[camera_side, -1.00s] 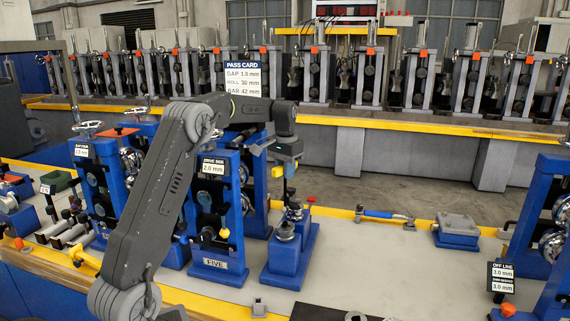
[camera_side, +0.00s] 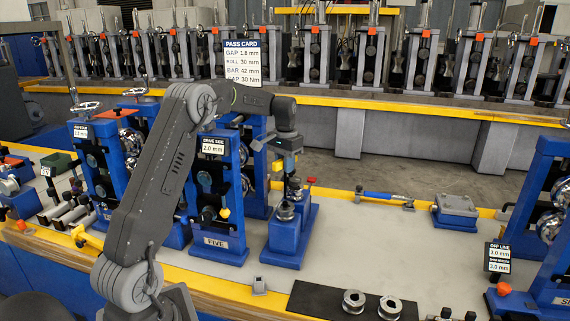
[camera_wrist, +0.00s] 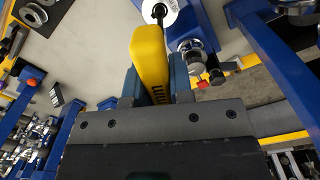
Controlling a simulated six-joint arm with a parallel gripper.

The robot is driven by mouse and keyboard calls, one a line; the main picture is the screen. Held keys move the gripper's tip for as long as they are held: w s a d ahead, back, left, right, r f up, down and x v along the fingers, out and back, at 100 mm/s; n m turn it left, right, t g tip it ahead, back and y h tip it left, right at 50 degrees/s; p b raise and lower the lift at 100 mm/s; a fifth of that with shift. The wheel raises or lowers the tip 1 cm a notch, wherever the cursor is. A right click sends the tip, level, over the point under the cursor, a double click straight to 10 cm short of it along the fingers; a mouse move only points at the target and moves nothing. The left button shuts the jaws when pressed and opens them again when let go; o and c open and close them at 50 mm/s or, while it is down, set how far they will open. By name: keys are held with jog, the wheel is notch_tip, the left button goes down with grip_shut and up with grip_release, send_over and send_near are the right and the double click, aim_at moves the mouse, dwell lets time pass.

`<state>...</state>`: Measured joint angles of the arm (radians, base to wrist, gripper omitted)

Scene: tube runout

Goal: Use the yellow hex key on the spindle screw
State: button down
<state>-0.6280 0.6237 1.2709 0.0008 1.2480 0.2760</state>
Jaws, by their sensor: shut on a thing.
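The yellow hex key (camera_wrist: 150,55) is between the jaws of my gripper (camera_wrist: 155,85) in the wrist view, its yellow handle gripped and its dark shank pointing away. The shank's end is over a pale round disc (camera_wrist: 172,14); whether it sits in a screw socket cannot be told. In the side view my gripper (camera_side: 288,165) points down above the blue block with silver spindle tops (camera_side: 285,212), in the middle of the bench. The key is mostly hidden there, and the spindle screw itself is too small to make out.
A blue-handled wrench (camera_side: 385,196) and a grey-topped blue box (camera_side: 456,210) lie to the right. Silver rings (camera_side: 354,301) rest on a dark mat in front. Bench between is clear.

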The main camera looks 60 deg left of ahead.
jog(key=shift+f, duration=1.1)
jog(key=c, duration=1.6)
grip_release()
grip_shut()
